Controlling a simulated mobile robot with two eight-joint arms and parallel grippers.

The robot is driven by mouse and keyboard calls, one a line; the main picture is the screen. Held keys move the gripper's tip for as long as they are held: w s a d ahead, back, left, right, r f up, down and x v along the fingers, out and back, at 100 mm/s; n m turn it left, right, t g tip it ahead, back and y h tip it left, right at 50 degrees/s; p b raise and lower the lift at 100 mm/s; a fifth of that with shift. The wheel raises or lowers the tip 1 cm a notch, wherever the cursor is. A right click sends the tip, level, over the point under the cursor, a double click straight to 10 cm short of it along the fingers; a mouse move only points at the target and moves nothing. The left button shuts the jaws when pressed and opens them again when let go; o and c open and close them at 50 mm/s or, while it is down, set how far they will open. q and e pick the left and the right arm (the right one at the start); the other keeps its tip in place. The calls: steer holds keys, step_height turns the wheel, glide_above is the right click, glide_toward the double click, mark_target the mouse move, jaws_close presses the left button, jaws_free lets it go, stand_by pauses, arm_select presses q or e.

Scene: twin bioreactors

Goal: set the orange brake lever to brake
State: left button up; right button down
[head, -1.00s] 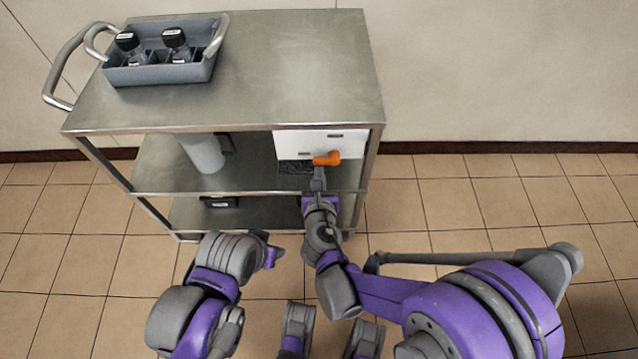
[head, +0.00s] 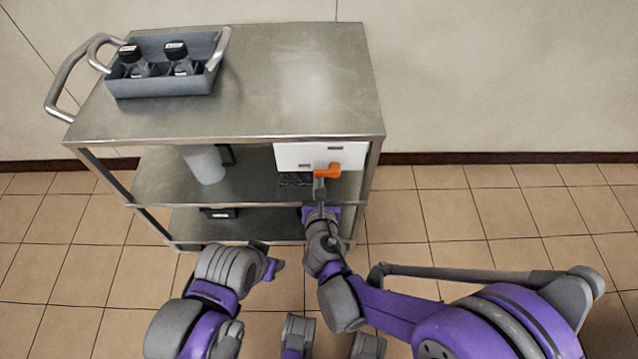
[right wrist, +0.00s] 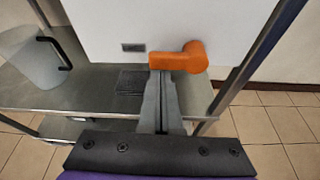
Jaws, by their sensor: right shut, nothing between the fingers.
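The orange brake lever (head: 328,171) is on the front of a white panel (head: 300,151) in the cart's middle level. In the right wrist view the lever (right wrist: 178,61) has its round hub at right and its arm pointing left, about level. A small dark label (right wrist: 133,47) sits just above and left of the arm's end. My right gripper (head: 319,182) is shut and empty, its fingertips (right wrist: 162,76) directly under the lever arm, seemingly touching it. My left gripper (head: 272,262) is low in front of the cart, away from the lever; its jaws are unclear.
The steel cart's top (head: 290,90) carries a grey tray (head: 160,84) with two dark-capped bottles. A pale jug (head: 203,163) stands left of the panel on the middle shelf. A cart post (head: 368,190) is close at the panel's right. The floor right of the cart is clear.

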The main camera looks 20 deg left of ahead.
mark_target(316, 169)
steer(key=shift+r+m, duration=0.2)
steer(key=shift+m, duration=0.2)
steer(key=r+m+y+b, duration=0.1)
steer(key=m, duration=0.1)
steer(key=shift+r+m+y, duration=0.15)
steer(key=shift+m+y, duration=0.25)
steer(key=m+y+b, duration=0.1)
steer(key=r+m+b, duration=0.1)
steer(key=m, duration=0.1)
steer(key=shift+d+r+y+b, duration=0.15)
steer(key=shift+r+y+b, duration=0.05)
steer(key=shift+y+b, duration=0.2)
steer(key=shift+w+d+r+m+y+b, duration=0.15)
steer(key=shift+r+m+y+b, duration=0.25)
steer(key=shift+m, duration=0.5)
steer(key=shift+d+r+m+y, duration=0.2)
steer(key=shift+m+y, duration=0.05)
steer(key=shift+m, duration=0.3)
steer(key=shift+d+r+m+y, duration=0.15)
steer(key=shift+r+m+y, duration=0.1)
steer(key=shift+m, duration=0.3)
steer(key=shift+w+d+r+m+t+y, duration=0.15)
steer(key=shift+d+m+t, duration=0.2)
steer(key=shift+m, duration=0.5)
steer(key=shift+w+d+r+m+t+y, duration=0.1)
steer(key=shift+d+r+m+t+y, duration=0.2)
steer(key=shift+m, duration=0.55)
steer(key=shift+a+f, duration=0.1)
steer(key=shift+f, duration=0.05)
